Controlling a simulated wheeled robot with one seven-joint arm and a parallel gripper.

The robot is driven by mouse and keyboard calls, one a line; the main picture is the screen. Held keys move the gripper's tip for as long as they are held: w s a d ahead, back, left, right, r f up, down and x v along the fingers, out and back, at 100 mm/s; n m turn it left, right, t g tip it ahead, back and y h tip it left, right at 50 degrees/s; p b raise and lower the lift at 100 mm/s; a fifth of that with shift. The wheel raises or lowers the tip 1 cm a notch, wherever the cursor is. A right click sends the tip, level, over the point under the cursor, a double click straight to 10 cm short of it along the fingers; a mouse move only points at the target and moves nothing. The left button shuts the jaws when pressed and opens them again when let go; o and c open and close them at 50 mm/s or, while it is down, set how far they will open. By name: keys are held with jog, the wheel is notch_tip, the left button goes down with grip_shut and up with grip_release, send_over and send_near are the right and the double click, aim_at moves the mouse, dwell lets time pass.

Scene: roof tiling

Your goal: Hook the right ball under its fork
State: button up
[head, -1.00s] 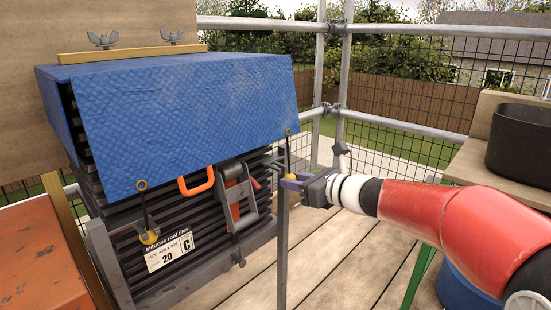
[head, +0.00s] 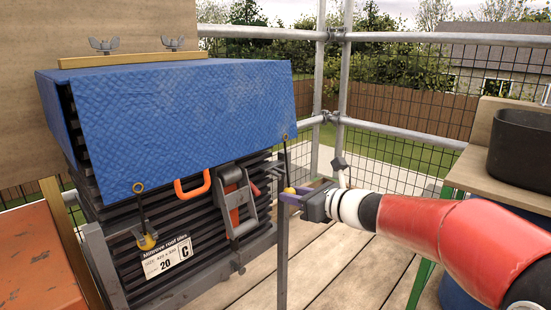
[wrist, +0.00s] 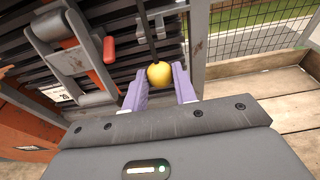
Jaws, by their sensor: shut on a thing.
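The right ball (head: 290,190) is yellow and hangs on a dark cord from an eyelet at the lower right corner of the blue cover (head: 190,115). My gripper (head: 296,195) comes from the right, its purple fingers shut on this ball. In the wrist view the ball (wrist: 159,74) sits between the fingertips, with the cord running up from it.
The cover lies over a stack of dark roof tiles (head: 165,225). An orange-and-grey clamp (head: 238,200) is on the stack's front, left of the post. Scaffold tubes and mesh stand behind. A bench with a black tub (head: 522,145) is at the right.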

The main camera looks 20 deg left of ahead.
jog(key=x, duration=0.4)
jog(key=shift+w+a+r+p, duration=0.15)
jog(key=shift+a+r+p, duration=0.05)
jog(key=shift+a+p, duration=0.15)
jog(key=shift+f, duration=0.1)
dwell(0.4)
jog(key=shift+r+p, duration=0.7)
jog(key=shift+r, duration=0.25)
jog(key=o, duration=1.3)
jog(key=shift+d, duration=0.1)
